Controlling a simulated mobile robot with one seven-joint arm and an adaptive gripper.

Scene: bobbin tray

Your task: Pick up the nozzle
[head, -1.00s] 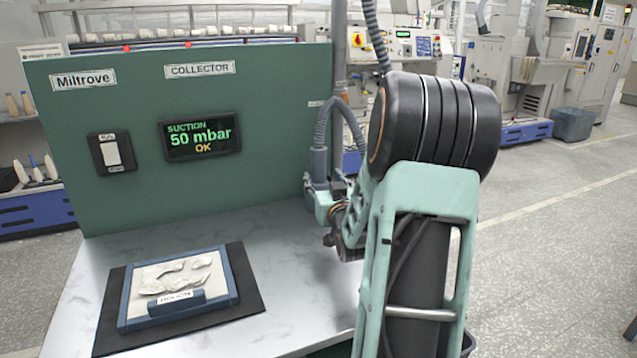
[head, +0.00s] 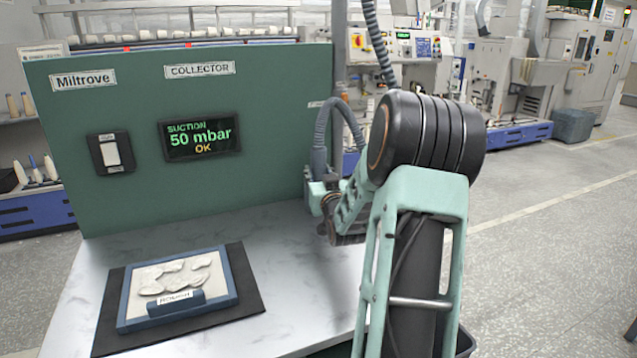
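A grey ribbed hose (head: 322,128) arches down at the right edge of the green panel. Its lower end is a grey cylindrical part (head: 318,162), which looks like the nozzle; its tip is hidden behind the end of my arm. My gripper (head: 317,198) is at that spot, just below the grey part, at the panel's lower right corner. Its fingers are too small and covered to make out, so I cannot tell whether they touch the nozzle.
A blue-framed tray (head: 224,277) with pale fluffy pieces lies on a dark mat (head: 250,290) on the grey table (head: 285,250). The green panel (head: 270,130) stands behind, with a display (head: 200,138) reading 50 mbar OK and a switch (head: 111,152). The table between mat and arm is clear.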

